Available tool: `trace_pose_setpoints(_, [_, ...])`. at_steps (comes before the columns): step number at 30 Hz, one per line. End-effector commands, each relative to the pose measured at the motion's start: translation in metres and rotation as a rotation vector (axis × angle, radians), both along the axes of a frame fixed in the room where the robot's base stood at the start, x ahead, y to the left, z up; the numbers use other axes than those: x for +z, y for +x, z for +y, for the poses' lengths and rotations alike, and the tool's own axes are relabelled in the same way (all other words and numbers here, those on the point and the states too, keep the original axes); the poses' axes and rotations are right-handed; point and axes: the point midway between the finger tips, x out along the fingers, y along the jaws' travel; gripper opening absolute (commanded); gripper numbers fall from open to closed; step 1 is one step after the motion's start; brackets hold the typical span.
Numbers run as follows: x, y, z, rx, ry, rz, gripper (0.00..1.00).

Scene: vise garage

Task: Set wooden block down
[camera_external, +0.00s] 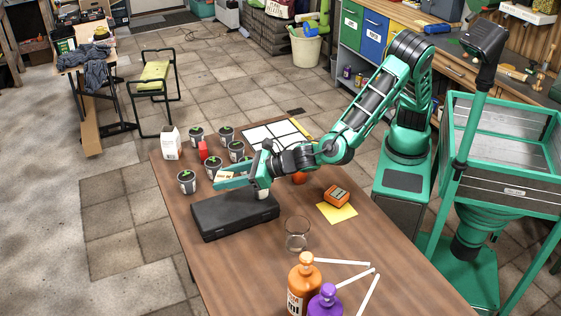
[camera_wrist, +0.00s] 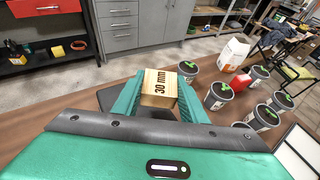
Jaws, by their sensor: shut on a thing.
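The wooden block (camera_wrist: 160,83) is a pale cube marked "30 mm". It sits between the two green fingers of my gripper (camera_wrist: 160,98), which is shut on it. In the external view my gripper (camera_external: 232,180) reaches left over the table (camera_external: 270,262), above or just behind a black flat case (camera_external: 228,217). There the block shows only as a small pale patch between the fingers. I cannot tell exactly how high the block is above the case or the tabletop.
Several potted plants (camera_external: 187,181), a white carton (camera_external: 170,143) and a red object (camera_external: 203,151) stand at the far left. An orange block (camera_external: 337,196) lies on yellow paper. A glass (camera_external: 297,233) and bottles (camera_external: 303,284) stand nearer. The near left tabletop is clear.

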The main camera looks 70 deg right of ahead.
Motion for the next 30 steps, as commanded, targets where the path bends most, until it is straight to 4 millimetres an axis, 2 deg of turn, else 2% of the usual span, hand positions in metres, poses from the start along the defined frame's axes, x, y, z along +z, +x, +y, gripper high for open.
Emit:
trace_pose_setpoints(1, [-0.002, -0.015, 0.021, 0.022, -0.001, 0.0, 0.17])
trace_pose_setpoints(6, [-0.009, -0.065, 0.08, 0.074, 0.0, 0.003, 0.17])
trace_pose_setpoints(12, [-0.022, -0.132, 0.14, 0.132, 0.0, 0.004, 0.17])
trace_pose_setpoints(15, [-0.028, -0.161, 0.161, 0.154, -0.001, 0.003, 0.17])
trace_pose_setpoints(21, [-0.037, -0.2, 0.185, 0.181, 0.002, 0.001, 0.17])
trace_pose_setpoints(26, [-0.045, -0.21, 0.19, 0.188, 0.001, 0.001, 0.17])
trace_pose_setpoints(30, [-0.063, -0.21, 0.19, 0.187, 0.0, 0.002, 0.17])
